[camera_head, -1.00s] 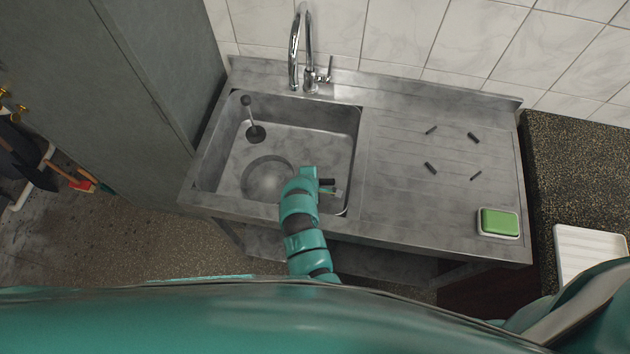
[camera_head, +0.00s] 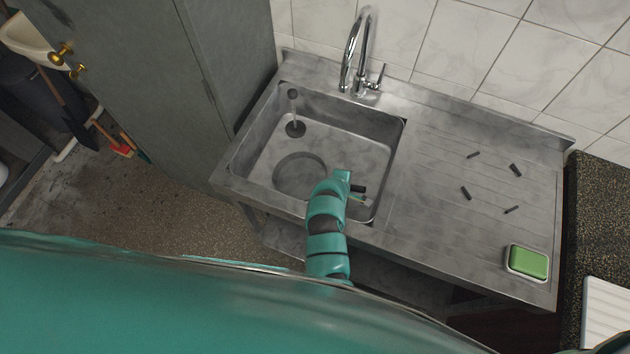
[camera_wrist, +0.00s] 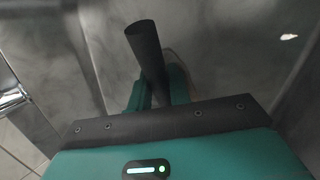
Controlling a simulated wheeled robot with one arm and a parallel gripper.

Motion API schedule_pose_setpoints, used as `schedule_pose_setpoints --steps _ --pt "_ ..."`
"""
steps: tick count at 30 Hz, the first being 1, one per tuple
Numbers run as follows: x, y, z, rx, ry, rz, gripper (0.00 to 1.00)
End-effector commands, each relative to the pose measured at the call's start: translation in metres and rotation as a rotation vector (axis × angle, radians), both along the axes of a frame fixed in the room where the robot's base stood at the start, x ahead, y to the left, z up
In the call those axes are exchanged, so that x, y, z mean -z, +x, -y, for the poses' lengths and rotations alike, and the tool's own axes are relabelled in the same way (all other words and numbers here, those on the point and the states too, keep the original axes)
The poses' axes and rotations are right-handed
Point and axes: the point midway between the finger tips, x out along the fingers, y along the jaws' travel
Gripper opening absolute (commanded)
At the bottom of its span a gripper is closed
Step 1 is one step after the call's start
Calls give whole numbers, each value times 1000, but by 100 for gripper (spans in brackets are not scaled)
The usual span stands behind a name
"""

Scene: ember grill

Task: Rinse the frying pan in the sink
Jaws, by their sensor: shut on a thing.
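The frying pan (camera_head: 299,174) shows as a round grey shape low in the sink basin (camera_head: 345,150), toward its front left. Whether it touches the basin floor I cannot tell. My gripper (camera_head: 350,193) is over the front right of the basin, to the right of the pan. A short dark handle end sticks out beside it. In the wrist view my gripper (camera_wrist: 158,92) is shut on the dark pan handle (camera_wrist: 146,45). The pan's inside is hard to make out. The chrome tap (camera_head: 357,60) stands behind the basin, and I see no water running.
A drainboard (camera_head: 430,200) right of the basin holds several small dark pieces and a green sponge (camera_head: 528,262) in a dish. A grey cabinet (camera_head: 205,80) stands close on the left. A speckled counter (camera_head: 600,220) is at the far right.

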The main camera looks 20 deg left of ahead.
Motion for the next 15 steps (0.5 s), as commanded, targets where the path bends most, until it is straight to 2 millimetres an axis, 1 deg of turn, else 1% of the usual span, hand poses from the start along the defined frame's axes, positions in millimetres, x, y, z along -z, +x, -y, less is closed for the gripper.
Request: schedule_pose_setpoints --steps 5,15 --pt "-3 0 0 0 0 1 0" --pt "-28 0 0 -1 1 1 0"
